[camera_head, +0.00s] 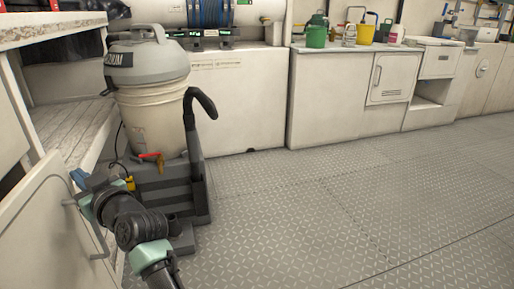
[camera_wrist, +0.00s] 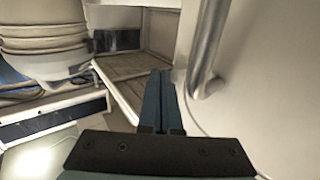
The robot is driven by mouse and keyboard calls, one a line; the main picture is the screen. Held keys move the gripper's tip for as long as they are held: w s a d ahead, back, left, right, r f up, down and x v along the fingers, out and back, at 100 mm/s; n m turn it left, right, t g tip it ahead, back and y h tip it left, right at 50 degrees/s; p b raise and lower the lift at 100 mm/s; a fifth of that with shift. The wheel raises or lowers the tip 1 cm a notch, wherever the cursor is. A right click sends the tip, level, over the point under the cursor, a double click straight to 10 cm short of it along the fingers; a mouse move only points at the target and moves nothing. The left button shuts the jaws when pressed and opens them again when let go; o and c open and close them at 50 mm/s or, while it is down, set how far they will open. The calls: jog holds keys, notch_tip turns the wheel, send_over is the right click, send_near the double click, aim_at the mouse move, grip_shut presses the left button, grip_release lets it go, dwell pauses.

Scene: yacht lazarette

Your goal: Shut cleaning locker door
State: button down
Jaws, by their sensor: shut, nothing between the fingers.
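A white door with a metal bar handle, which looks like the cleaning locker door (camera_head: 40,225), stands swung open at the lower left of the head view. Shelf space shows behind it. In the wrist view the door (camera_wrist: 270,90) fills the right side, with its bar handle (camera_wrist: 208,50) upright near the middle. My gripper (camera_head: 77,178) is at the door's upper free edge, near the handle. In the wrist view my gripper (camera_wrist: 160,85) has its fingers together and empty, left of the handle. I cannot tell whether they touch the door.
A grey-lidded wet vacuum (camera_head: 150,95) on a grey base stands just right of the door, close to my arm. A wooden shelf (camera_head: 75,115) lies behind the door. White counters (camera_head: 335,95) line the back. The patterned floor (camera_head: 340,210) is clear at the right.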

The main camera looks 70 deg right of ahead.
jog(key=shift+w+a+r+p, duration=0.1)
jog(key=shift+w+a, duration=0.4)
jog(key=shift+w, duration=0.25)
jog(key=shift+w+a+p, duration=0.15)
jog(key=shift+w+a, duration=0.35)
jog(key=shift+w, duration=0.3)
jog(key=shift+w+a+r+p, duration=0.1)
jog(key=shift+w+a, duration=0.4)
jog(key=shift+w, duration=0.25)
jog(key=shift+f, duration=0.1)
